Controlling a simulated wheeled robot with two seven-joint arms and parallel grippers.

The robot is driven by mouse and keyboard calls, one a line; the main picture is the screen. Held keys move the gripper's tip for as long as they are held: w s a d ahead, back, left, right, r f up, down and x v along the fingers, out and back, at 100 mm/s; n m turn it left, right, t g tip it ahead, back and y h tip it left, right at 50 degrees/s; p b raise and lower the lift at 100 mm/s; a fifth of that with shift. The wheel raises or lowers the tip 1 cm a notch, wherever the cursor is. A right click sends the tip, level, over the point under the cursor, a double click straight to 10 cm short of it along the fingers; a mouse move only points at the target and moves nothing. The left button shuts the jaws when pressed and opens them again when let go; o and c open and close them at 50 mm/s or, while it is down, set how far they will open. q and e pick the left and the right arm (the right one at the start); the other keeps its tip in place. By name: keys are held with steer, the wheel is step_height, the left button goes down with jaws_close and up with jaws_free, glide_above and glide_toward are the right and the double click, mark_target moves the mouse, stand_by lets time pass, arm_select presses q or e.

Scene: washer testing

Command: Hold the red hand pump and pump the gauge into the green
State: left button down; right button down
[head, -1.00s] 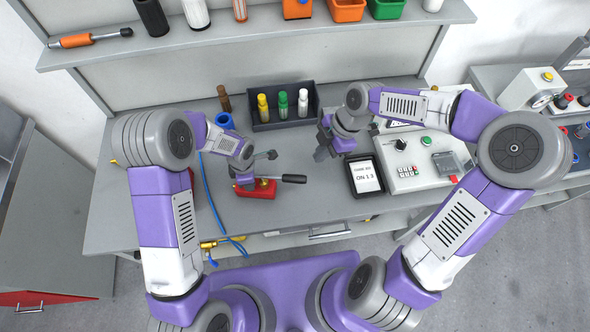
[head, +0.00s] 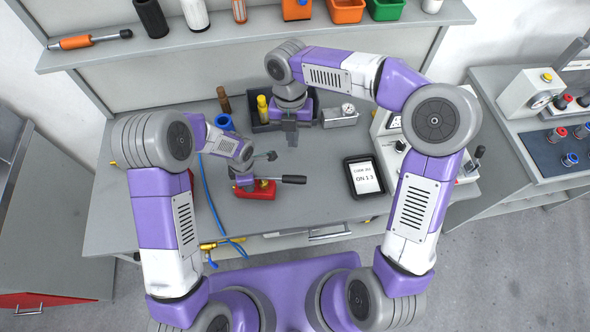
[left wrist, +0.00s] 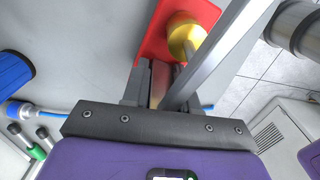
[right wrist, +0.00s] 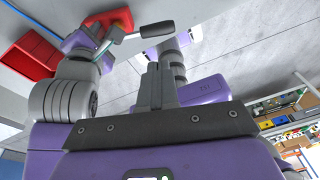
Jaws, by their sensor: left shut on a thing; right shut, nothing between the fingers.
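The red hand pump (head: 262,193) stands on the bench with its black lever handle (head: 293,179) pointing right. My left gripper (head: 244,184) is shut on the pump's body at its left end. In the left wrist view the red base (left wrist: 153,42) and a yellow round part (left wrist: 186,38) lie just beyond the fingers. A round gauge (head: 347,109) on a silver block stands at the back; its needle and green zone are too small to read. My right gripper (head: 291,138) is shut and empty, above and behind the handle, apart from it. The handle also shows in the right wrist view (right wrist: 158,29).
A dark tray (head: 262,125) with a yellow-capped bottle stands behind my right gripper, which partly hides it. A tablet (head: 364,177) lies right of the pump. My right forearm covers much of the control box. A blue hose (head: 212,190) runs left of the pump.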

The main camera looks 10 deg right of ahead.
mark_target(296, 178)
steer(key=shift+f, duration=0.1)
steer(key=s+f, duration=0.1)
steer(key=f, duration=0.8)
steer(key=s+f, duration=0.1)
steer(key=f, duration=0.3)
steer(key=shift+s+d+f, duration=0.1)
steer(key=shift+s+f, duration=0.2)
steer(key=shift+d+f+y, duration=0.15)
steer(key=shift+f+y, duration=0.15)
steer(key=shift+f, duration=0.05)
step_height(296, 178, down, 7)
steer(key=t+y, duration=0.1)
steer(key=y, duration=0.2)
steer(key=shift+d+r, duration=0.15)
steer(key=shift+d, duration=0.1)
steer(key=shift+s, duration=0.1)
steer(key=d+v, duration=0.1)
steer(key=v, duration=1.3)
